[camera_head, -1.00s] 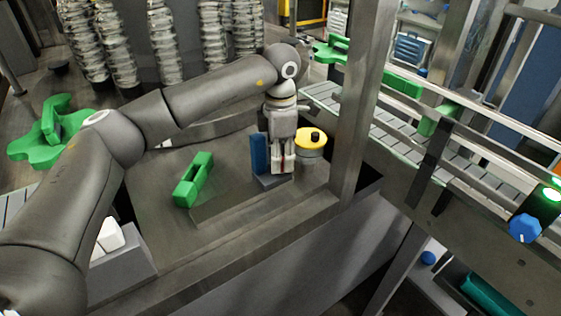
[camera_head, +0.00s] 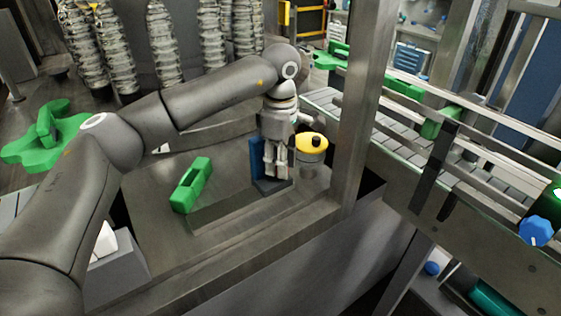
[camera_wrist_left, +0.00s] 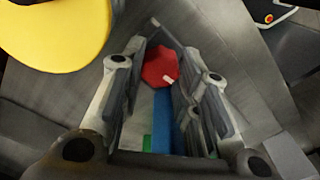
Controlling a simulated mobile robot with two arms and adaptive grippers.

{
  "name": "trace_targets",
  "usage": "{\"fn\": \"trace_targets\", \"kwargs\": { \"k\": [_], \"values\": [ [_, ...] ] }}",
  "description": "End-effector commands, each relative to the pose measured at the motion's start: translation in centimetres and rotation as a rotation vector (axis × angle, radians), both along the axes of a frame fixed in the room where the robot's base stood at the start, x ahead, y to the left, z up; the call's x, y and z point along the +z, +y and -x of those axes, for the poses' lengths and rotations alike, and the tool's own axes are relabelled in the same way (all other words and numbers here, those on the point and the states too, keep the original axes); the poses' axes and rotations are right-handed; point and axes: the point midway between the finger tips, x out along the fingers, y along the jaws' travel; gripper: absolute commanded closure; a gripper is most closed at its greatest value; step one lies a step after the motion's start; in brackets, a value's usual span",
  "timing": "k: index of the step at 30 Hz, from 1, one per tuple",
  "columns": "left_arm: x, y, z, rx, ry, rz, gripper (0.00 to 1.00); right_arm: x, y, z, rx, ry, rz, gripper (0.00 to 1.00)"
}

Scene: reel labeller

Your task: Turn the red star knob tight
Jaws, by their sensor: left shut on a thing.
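The red star knob (camera_wrist_left: 160,67) shows in the left wrist view with a small white mark on its face. It sits between the fingers of my left gripper (camera_wrist_left: 164,84), which is shut on it. In the head view my left gripper (camera_head: 276,170) points down beside an upright blue block (camera_head: 256,156) on a dark base (camera_head: 272,187). The knob is hidden behind the fingers there. The blue block also shows in the left wrist view (camera_wrist_left: 163,125), below the knob. My right gripper is in neither view.
A yellow-topped round part with a black knob (camera_head: 312,144) stands close right of my left gripper. A green handle-like part (camera_head: 192,185) lies to the left on the metal table. A steel post (camera_head: 357,120) rises at the right, before the conveyor (camera_head: 400,139).

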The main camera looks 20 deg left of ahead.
Motion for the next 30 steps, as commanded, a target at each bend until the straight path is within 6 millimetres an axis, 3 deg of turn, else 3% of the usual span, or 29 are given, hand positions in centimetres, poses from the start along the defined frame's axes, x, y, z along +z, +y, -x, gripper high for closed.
{"fn": "trace_targets", "kwargs": {
  "k": [12, 13, 17, 26, 30],
  "values": [
    [0.1, 0.0, -0.1, -0.004, -0.003, 0.002, 0.94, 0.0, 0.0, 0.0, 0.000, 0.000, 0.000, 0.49],
    [0.1, 0.0, -0.1, -0.004, -0.003, 0.002, 0.67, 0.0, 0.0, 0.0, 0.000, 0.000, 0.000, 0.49],
    [0.1, 0.0, 0.0, -0.004, -0.002, 0.002, 0.50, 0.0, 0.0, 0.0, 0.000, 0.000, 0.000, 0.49],
    [0.1, 0.0, 0.0, -0.004, -0.001, 0.001, 0.49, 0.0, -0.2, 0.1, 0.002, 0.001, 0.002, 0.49],
    [1.1, 0.0, -0.1, -0.003, -0.003, 0.001, 0.49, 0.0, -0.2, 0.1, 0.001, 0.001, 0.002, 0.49]
  ]
}}
